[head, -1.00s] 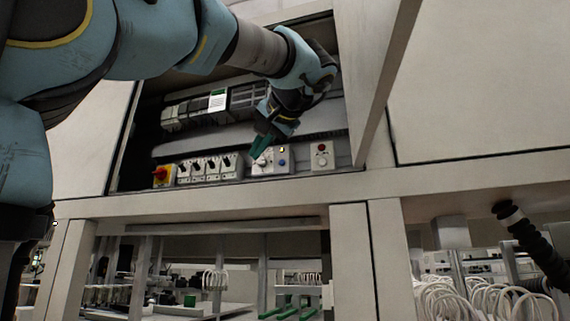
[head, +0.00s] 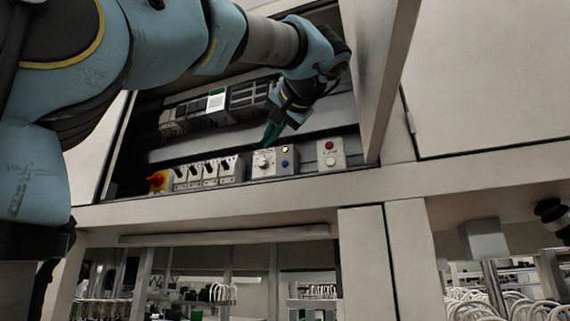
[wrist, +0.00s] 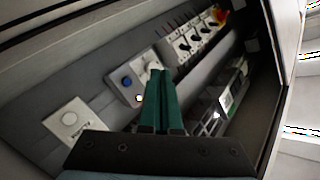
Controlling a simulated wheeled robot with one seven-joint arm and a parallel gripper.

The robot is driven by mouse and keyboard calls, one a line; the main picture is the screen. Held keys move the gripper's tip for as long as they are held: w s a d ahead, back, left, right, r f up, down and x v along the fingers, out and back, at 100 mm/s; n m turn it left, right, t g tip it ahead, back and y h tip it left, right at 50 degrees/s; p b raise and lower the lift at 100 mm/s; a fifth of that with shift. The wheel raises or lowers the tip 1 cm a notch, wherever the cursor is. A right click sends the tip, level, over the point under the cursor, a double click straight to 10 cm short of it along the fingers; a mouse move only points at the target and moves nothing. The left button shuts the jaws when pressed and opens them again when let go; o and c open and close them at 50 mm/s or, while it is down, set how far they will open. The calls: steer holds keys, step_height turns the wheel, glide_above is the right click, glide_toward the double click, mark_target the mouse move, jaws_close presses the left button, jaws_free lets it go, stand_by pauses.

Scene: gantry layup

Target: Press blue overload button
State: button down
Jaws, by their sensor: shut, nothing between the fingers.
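The blue button (head: 284,163) sits on a light control box (head: 270,170), right of a pale round dial (head: 261,161) and below a small yellow lamp. In the wrist view the blue button (wrist: 127,81) shows just left of my fingers, with the dial (wrist: 151,66) close to their tips. My gripper (head: 267,143) has green fingers that are shut together and empty. In the head view its tips show just above the dial. The wrist view shows the shut gripper (wrist: 160,73) too; I cannot tell whether it touches the box. The blue button is unobstructed.
Right of the box is a small panel with a red button (head: 330,154). To the left are several black-lever switches (head: 209,172) and a red-yellow knob (head: 157,181). Dark modules (head: 228,105) line the back above. The open cabinet door (head: 378,80) stands close on the right.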

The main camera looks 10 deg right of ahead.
mark_target(285, 163)
steer(key=shift+w+d+p, duration=0.4)
steer(key=shift+w+d, duration=0.25)
steer(key=shift+w, duration=0.55)
steer(key=shift+w+d+p, duration=0.35)
steer(key=shift+w+d, duration=0.35)
steer(key=shift+w, duration=0.55)
steer(key=shift+w+d+p, duration=0.4)
steer(key=shift+w+d, duration=0.25)
steer(key=shift+w, duration=0.55)
steer(key=shift+w, duration=0.15)
steer(key=shift+w+d, duration=0.2)
steer(key=shift+w+d, duration=0.15)
steer(key=shift+w, duration=0.2)
steer(key=shift+s+a, duration=0.35)
steer(key=shift+s, duration=0.35)
steer(key=shift+s+a+b, duration=0.1)
steer(key=shift+b, duration=0.25)
